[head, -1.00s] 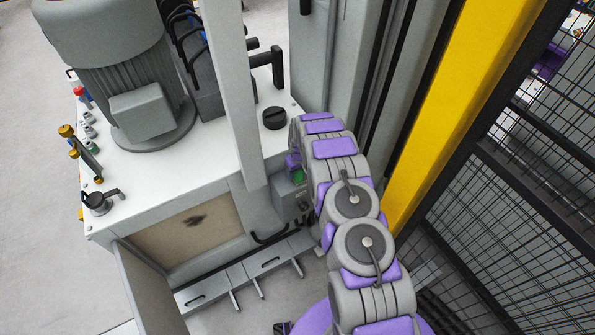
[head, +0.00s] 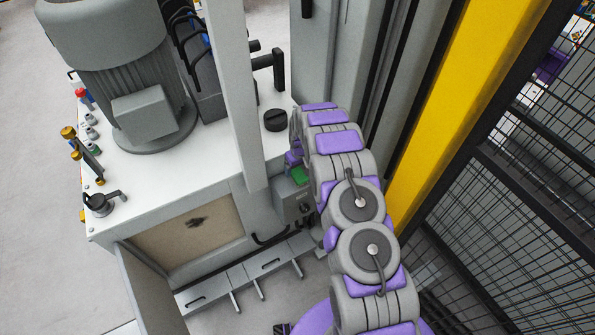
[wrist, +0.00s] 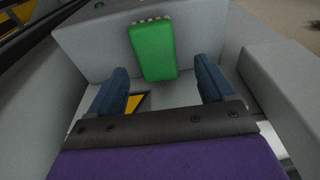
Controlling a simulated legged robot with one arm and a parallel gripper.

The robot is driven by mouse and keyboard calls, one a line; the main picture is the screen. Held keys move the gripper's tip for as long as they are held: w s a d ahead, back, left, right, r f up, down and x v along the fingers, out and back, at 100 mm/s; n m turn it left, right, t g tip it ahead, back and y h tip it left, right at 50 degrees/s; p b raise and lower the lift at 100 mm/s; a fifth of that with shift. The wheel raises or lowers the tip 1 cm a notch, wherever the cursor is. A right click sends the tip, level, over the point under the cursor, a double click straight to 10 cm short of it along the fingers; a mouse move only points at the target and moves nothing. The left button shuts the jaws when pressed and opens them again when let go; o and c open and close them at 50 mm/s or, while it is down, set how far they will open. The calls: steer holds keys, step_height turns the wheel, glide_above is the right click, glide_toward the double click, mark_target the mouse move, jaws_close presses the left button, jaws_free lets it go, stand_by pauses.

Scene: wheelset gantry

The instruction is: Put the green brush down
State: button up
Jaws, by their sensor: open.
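The green brush (wrist: 152,50) is a green block with a row of pale bristles at its far end, in the upper middle of the wrist view. It rests against a light grey surface; I cannot tell how firmly. My gripper (wrist: 161,66) is open, with one blue finger on each side and clear gaps between them and the brush. The brush lies mostly beyond the fingertips. In the head view the green brush (head: 300,175) shows partly on a small grey box (head: 291,203) on the cabinet's side. My arm hides the fingers there.
A white-topped cabinet (head: 190,172) with a grey motor (head: 112,70) stands at left. A grey post (head: 237,100) rises just left of my arm. A yellow column (head: 450,105) and black mesh fence (head: 530,190) stand at right. Grey walls flank my gripper in the wrist view.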

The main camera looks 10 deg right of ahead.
step_height(320, 180, up, 8)
steer(key=s, duration=0.1)
step_height(320, 180, up, 13)
steer(key=g, duration=0.1)
glide_above(300, 178)
steer(key=s, duration=0.7)
steer(key=s+a+r+m, duration=0.1)
steer(key=s+r+m, duration=0.1)
steer(key=s+r, duration=1)
steer(key=s+r+g, duration=0.1)
steer(key=s+r, duration=0.2)
steer(key=s, duration=1.2)
steer(key=s+r+m+g, duration=0.1)
steer(key=s+r, duration=0.2)
steer(key=s, duration=1.3)
steer(key=shift+s+d+m+g+h+p, duration=0.15)
steer(key=shift+s+m+g+h+p, duration=0.15)
steer(key=shift+p, duration=0.15)
steer(key=shift+o, duration=0.3)
steer(key=shift+w+r, duration=0.1)
